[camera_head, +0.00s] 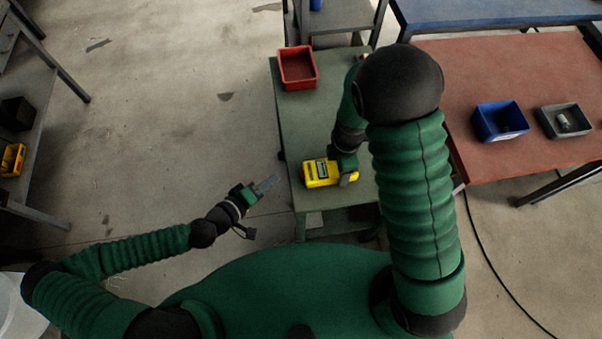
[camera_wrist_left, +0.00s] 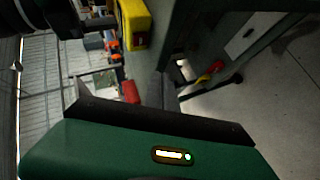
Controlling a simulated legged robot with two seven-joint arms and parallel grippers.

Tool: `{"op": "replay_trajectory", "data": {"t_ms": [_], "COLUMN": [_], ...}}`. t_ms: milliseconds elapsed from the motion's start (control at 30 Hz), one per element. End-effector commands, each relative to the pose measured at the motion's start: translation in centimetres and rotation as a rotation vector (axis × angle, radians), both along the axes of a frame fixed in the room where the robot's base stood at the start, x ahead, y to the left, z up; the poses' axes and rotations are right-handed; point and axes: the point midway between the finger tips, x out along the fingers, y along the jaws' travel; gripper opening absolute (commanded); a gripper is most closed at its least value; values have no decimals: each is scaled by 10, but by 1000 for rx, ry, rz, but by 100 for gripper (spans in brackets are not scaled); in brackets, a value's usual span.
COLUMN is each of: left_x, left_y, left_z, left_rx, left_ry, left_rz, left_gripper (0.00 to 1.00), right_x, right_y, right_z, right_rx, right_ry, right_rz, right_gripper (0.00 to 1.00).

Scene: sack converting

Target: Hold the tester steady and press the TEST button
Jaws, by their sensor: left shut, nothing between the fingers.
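The yellow tester (camera_head: 318,173), with a dark display on its face, lies near the front of the green table (camera_head: 290,125). The left wrist view shows part of it at the top (camera_wrist_left: 134,24). Its TEST button cannot be made out. My right gripper (camera_head: 346,179) is at the tester's right end, with yellow showing on both sides of it. My arm hides most of that gripper, so its grip is unclear. My left gripper (camera_head: 267,184) is shut and empty, left of the table edge and apart from the tester, its fingers pointing toward the table.
A red bin (camera_head: 298,69) stands at the table's far left corner. A reddish table (camera_head: 520,75) on the right carries a blue bin (camera_head: 500,122) and a grey tray (camera_head: 547,123) with a small item. Open floor lies left of the green table.

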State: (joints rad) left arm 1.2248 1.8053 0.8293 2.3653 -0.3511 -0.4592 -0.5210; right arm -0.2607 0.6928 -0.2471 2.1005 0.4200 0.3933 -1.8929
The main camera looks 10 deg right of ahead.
Motion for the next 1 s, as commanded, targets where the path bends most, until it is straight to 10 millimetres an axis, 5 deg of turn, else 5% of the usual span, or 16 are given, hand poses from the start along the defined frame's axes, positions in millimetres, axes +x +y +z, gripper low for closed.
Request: {"op": "replay_trajectory", "data": {"t_ms": [333, 1000], "left_x": [0, 0], "left_y": [-43, -47], "left_z": [0, 0], "left_rx": [0, 0], "left_ry": [-1, -1], "left_rz": [-3, 1], "left_gripper": [0, 0], "right_x": [0, 0], "right_y": [0, 0], "right_z": [0, 0], "right_rx": [0, 0], "right_ry": [-1, -1], "right_rz": [0, 0], "right_gripper": [8, 8]}}
